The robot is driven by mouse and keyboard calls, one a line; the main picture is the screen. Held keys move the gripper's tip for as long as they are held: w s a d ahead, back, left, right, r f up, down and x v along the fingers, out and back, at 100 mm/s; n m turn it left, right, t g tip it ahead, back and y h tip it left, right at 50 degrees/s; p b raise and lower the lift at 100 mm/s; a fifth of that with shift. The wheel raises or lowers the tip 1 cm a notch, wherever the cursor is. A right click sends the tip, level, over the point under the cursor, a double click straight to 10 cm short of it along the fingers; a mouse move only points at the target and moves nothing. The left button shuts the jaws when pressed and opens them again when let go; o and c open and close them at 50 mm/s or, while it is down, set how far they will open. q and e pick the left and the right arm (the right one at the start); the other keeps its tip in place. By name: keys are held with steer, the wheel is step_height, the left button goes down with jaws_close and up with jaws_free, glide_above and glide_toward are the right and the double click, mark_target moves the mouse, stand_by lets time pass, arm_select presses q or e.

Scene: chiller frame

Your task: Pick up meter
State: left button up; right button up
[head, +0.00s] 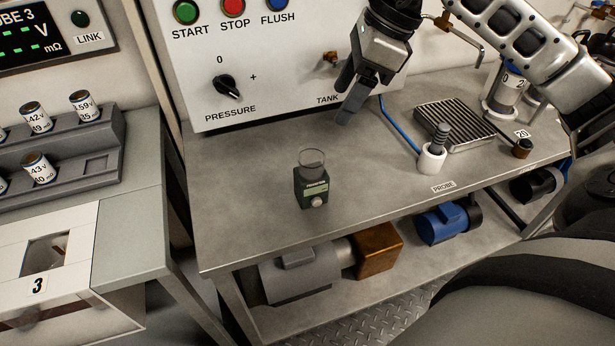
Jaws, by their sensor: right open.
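The meter (312,190) is a small dark green box with a pale label, a round light knob on its front and a clear round cup on top. It stands upright on the grey metal bench (250,215), near the middle of the head view. My right gripper (348,104) hangs above the bench, behind and to the right of the meter, in front of the white panel. Its dark fingers point down and it is apart from the meter, holding nothing I can see. My left gripper is not in view.
A white panel (290,60) with buttons and a pressure knob (226,86) stands behind. A grey rack (75,150) with cells is left. Bench around the meter is clear.

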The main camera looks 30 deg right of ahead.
glide_above(312, 154)
steer(key=s, duration=0.3)
steer(key=f, duration=0.8)
steer(key=shift+w+d+f+p, duration=0.1)
steer(key=shift+w+f+p, duration=0.15)
steer(key=shift+p, duration=0.1)
steer(key=p+x, duration=0.1)
steer(key=x, duration=0.4)
steer(key=shift+s, duration=0.1)
steer(key=shift+d, duration=0.1)
steer(key=c, duration=1.4)
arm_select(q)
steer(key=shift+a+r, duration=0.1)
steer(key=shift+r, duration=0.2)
arm_select(e)
steer(key=shift+c, duration=0.2)
steer(key=shift+r, duration=0.15)
